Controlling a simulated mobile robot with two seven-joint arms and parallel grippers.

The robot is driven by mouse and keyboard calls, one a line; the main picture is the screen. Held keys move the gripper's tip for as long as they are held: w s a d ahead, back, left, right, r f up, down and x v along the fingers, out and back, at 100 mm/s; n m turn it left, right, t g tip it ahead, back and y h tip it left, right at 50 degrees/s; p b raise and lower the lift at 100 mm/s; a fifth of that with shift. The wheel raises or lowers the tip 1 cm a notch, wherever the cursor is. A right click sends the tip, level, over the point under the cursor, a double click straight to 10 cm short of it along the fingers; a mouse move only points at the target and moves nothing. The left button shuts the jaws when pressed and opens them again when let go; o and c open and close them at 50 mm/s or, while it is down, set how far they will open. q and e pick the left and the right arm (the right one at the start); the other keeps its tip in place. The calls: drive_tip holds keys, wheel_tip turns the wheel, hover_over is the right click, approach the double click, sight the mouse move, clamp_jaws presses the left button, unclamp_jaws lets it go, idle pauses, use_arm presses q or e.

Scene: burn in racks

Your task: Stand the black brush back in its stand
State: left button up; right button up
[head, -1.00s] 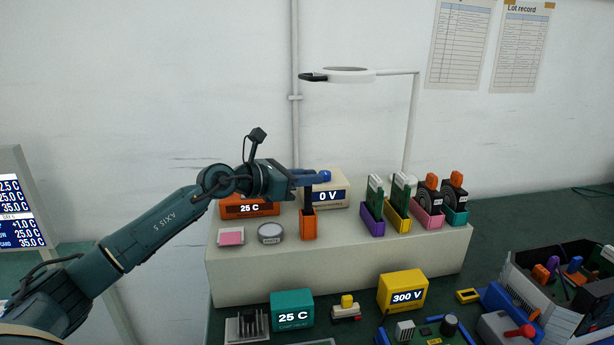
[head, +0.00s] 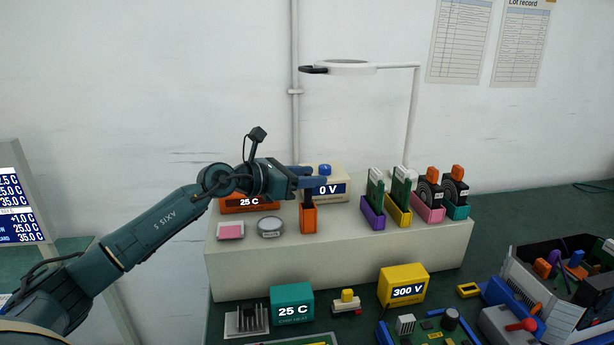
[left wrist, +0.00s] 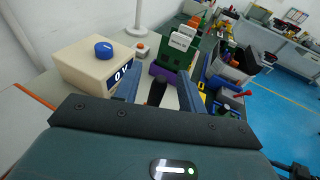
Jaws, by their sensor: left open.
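The black brush (head: 307,198) stands upright in the orange stand (head: 309,219) on the pale raised shelf. Only a short part of it shows between the stand's rim and my fingers. My left gripper (head: 312,180) is open just above the stand, its fingers around the upper part of the brush. In the left wrist view the dark top of the brush (left wrist: 156,93) shows between the two spread fingers (left wrist: 159,93), with a gap on each side. The lower end of the brush is hidden inside the stand. My right gripper is not in view.
The 0 V box (head: 334,187) stands close behind the fingers, and the orange 25 C box (head: 246,203) is to the left. A round tin (head: 270,227) sits left of the stand. A purple holder (head: 372,215) and other board holders stand to the right, past clear shelf.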

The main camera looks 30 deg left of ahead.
use_arm(q)
drive_tip(key=shift+f, duration=0.2)
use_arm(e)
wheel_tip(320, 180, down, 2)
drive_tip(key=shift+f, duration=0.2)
use_arm(q)
drive_tip(key=b+v, duration=0.6)
drive_tip(key=v, duration=0.7)
drive_tip(key=shift+b, duration=0.4)
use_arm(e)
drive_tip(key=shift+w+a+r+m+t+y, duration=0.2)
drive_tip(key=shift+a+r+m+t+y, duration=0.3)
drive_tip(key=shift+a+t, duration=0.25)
use_arm(q)
drive_tip(key=shift+s+r, duration=0.1)
drive_tip(key=shift+r, duration=0.1)
